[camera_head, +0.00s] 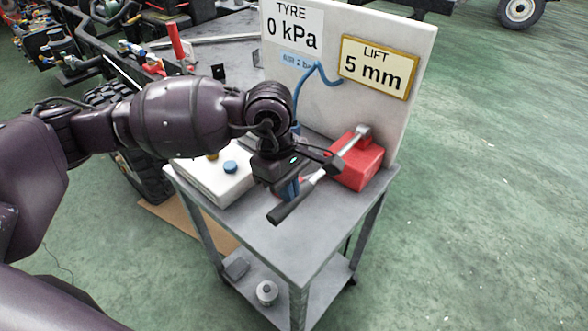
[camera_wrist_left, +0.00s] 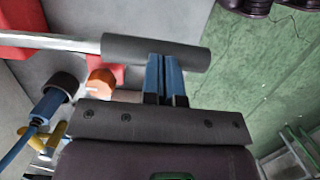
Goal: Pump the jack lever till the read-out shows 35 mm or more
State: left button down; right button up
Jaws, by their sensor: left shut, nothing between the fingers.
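The red jack (camera_head: 360,168) stands on the grey cart at the foot of the white panel. Its lever (camera_head: 345,155) slopes down toward the front left and ends in a dark grip (camera_head: 290,206). The grip also shows in the left wrist view (camera_wrist_left: 135,48). The LIFT read-out (camera_head: 378,68) shows 5 mm. My left gripper (camera_head: 292,192) has its blue fingers shut and empty. In the left wrist view the fingertips (camera_wrist_left: 165,60) overlap the grip; I cannot tell whether they touch it. My right gripper is not in view.
The TYRE sign (camera_head: 292,28) on the panel shows 0 kPa. A white box with a blue cap (camera_head: 231,167) stands left of my gripper. A blue hose (camera_head: 304,80) hangs by the panel. The cart's front top (camera_head: 300,245) is bare.

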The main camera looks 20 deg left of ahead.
pick_arm(q)
notch_tip(320, 180, down, 5)
jog(key=shift+f+b, duration=0.15)
jog(key=shift+b, duration=0.65)
jog(key=shift+s+f, duration=0.2)
jog(key=shift+s, duration=0.1)
jog(key=shift+f, duration=0.15)
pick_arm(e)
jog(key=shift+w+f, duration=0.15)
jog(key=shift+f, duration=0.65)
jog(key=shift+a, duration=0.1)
pick_arm(q)
jog(key=a+r+p, duration=0.3)
jog(key=r, duration=1.2)
jog(key=shift+s+a+r, duration=0.2)
jog(key=shift+s, duration=0.2)
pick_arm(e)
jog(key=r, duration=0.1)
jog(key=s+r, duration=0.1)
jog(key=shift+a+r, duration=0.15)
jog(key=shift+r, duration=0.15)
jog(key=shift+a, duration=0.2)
